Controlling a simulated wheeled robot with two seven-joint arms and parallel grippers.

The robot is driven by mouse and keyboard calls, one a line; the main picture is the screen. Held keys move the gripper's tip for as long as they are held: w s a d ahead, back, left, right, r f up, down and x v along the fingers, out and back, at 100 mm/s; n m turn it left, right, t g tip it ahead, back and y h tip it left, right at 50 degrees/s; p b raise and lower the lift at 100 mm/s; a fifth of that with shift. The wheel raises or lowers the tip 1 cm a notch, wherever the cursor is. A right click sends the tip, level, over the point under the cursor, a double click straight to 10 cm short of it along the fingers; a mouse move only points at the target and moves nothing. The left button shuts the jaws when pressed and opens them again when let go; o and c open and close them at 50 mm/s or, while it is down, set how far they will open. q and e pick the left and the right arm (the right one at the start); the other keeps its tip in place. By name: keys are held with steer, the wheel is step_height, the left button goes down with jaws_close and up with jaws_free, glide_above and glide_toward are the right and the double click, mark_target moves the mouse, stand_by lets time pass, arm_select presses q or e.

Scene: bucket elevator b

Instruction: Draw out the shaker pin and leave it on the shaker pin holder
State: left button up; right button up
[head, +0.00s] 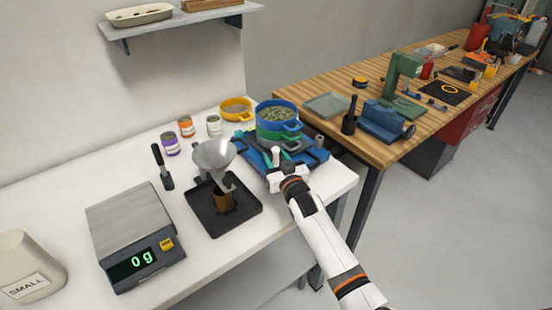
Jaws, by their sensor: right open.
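The shaker is a blue base (252,152) at the back right of the white bench. A green sieve and a blue sieve (278,113) are stacked on it, with green material in the top one. My right gripper (275,159) is over the front of the blue base, open, below the sieves in the picture. My gripper and wrist cover part of the base. I cannot pick out the shaker pin or its holder for certain. A small grey upright piece (320,142) stands at the base's right end. My left gripper is out of view.
A funnel (213,156) stands over a black tray (247,204) left of my arm. A scale (132,232) reads 0 g. Several small jars (186,126) and a yellow sieve (236,108) stand behind. A wooden workbench (300,90) adjoins on the right.

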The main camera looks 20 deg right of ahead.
steer(key=s+d+b, duration=0.1)
steer(key=s, duration=1.1)
